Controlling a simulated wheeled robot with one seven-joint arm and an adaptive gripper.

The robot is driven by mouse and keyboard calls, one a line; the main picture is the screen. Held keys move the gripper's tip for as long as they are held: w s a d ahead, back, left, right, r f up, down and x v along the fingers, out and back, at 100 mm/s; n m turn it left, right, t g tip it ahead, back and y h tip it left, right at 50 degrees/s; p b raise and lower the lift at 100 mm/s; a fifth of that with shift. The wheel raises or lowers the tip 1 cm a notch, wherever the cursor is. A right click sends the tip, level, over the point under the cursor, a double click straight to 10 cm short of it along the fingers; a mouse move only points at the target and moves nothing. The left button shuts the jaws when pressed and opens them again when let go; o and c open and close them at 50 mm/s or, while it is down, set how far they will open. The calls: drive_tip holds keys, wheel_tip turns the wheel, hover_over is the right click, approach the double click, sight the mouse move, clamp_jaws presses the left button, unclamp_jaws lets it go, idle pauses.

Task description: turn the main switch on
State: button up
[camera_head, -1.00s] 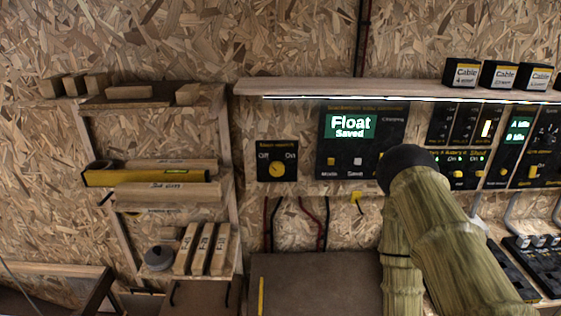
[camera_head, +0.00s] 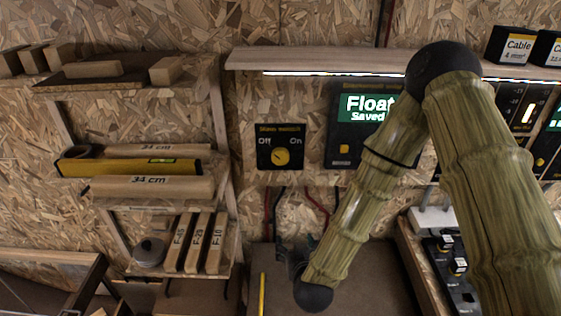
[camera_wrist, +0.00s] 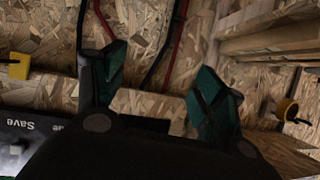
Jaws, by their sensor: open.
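The knob's exact pointing direction is too small to tell. My gripper (camera_head: 307,243) is small and dark in the head view, below and slightly right of the switch, apart from it. In the wrist view my gripper (camera_wrist: 163,58) shows two dark green fingers spread apart with nothing between them. I cannot make out the main switch in the wrist view.
A display panel (camera_head: 345,140) reading Float Saved is right of the switch, partly behind my arm. A shelf (camera_head: 250,60) juts out above. A rack with a yellow level (camera_head: 130,167) stands left. Red and black cables (camera_wrist: 165,45) run along the wall.

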sight(280, 159)
drive_tip(key=w+a+r+m+t+h, duration=0.1)
drive_tip(key=w+a+r+t, duration=0.2)
drive_tip(key=r, duration=0.6)
drive_tip(key=w+a+r+t+h, duration=0.15)
drive_tip(key=w+r, duration=0.25)
drive_tip(key=r, duration=0.5)
drive_tip(key=shift+t+y, duration=0.35)
drive_tip(key=shift+t, duration=0.1)
drive_tip(key=w+p, duration=0.3)
drive_tip(key=w, duration=0.6)
drive_tip(key=shift+d, duration=0.15)
drive_tip(key=shift+w+p, duration=0.3)
drive_tip(key=shift+w, duration=0.55)
drive_tip(key=shift+f, duration=0.1)
drive_tip(key=c, duration=1)
